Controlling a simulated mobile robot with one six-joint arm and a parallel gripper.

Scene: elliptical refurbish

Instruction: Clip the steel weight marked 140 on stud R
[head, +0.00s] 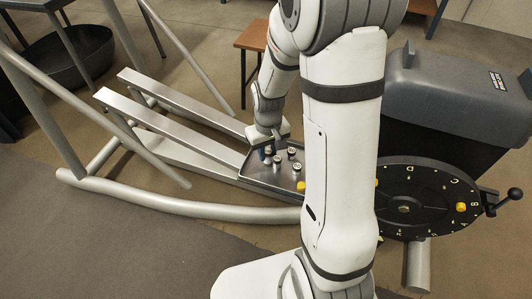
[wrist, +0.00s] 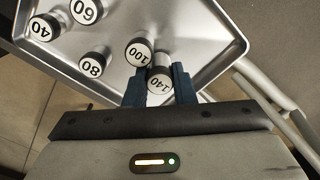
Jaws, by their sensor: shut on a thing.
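The steel weight marked 140 (wrist: 160,84) stands between the two blue fingers of my gripper (wrist: 158,76), which is shut on it. It is in the metal tray (wrist: 205,72), right beside the weight marked 100 (wrist: 138,52). In the head view my gripper (head: 266,150) points down at the left part of the tray (head: 268,178), and the 140 weight cannot be made out there. The black disc (head: 404,209) with white letters around its rim is at the right. My arm hides its left part. I cannot tell which letter is R.
Weights marked 80 (wrist: 94,62), 60 (wrist: 87,10) and 40 (wrist: 42,27) also stand in the tray. A yellow piece (head: 461,207) is on the disc's right side. A crank handle (head: 514,194) sticks out there, and a grey housing (head: 455,95) rises behind.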

